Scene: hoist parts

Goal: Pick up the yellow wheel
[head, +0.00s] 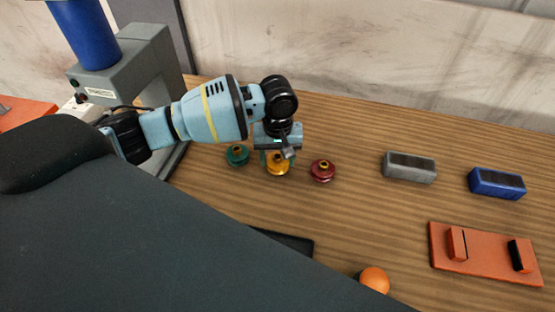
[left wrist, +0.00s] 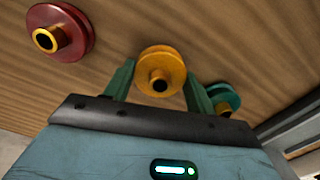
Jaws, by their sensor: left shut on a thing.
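The yellow wheel (head: 277,167) is a grooved disc with a raised hub, on the wooden table between a green wheel (head: 237,155) and a red wheel (head: 322,171). My right gripper is out of view.
A grey block (head: 409,168) and a blue block (head: 497,183) lie to the right on the table (head: 360,215). An orange plate (head: 485,255) with upright pieces and an orange ball (head: 374,280) are nearer. A grey machine (head: 130,75) with a blue cylinder stands at left.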

